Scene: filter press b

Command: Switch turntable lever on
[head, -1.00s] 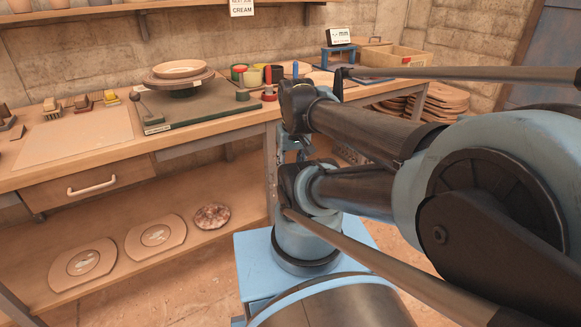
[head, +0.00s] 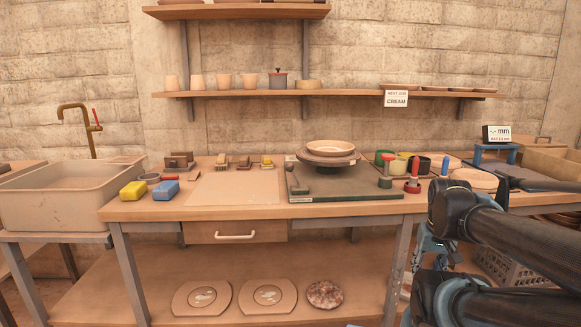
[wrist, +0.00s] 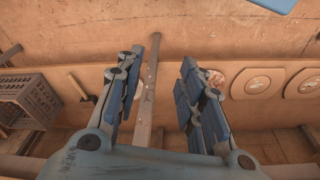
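The turntable (head: 328,155) stands on a dark grey-green base board on the workbench, with a pale shallow bowl (head: 330,147) on its wheel. A dark lever (head: 294,178) with a rounded knob sits at the left side of that board; I cannot tell its on or off position. My gripper (wrist: 155,78) is open and empty in the wrist view, its blue-padded fingers apart. In the head view it shows only partly, below the bench top at the right, beside a table leg and well away from the lever. The wrist view does not show the turntable.
Paint pots (head: 400,165) and a red-handled tool (head: 413,176) stand right of the turntable. A board (head: 236,188), sponges (head: 165,190) and a sink (head: 60,200) lie left. The lower shelf holds plates (head: 201,298); a grey crate (wrist: 28,98) is nearby.

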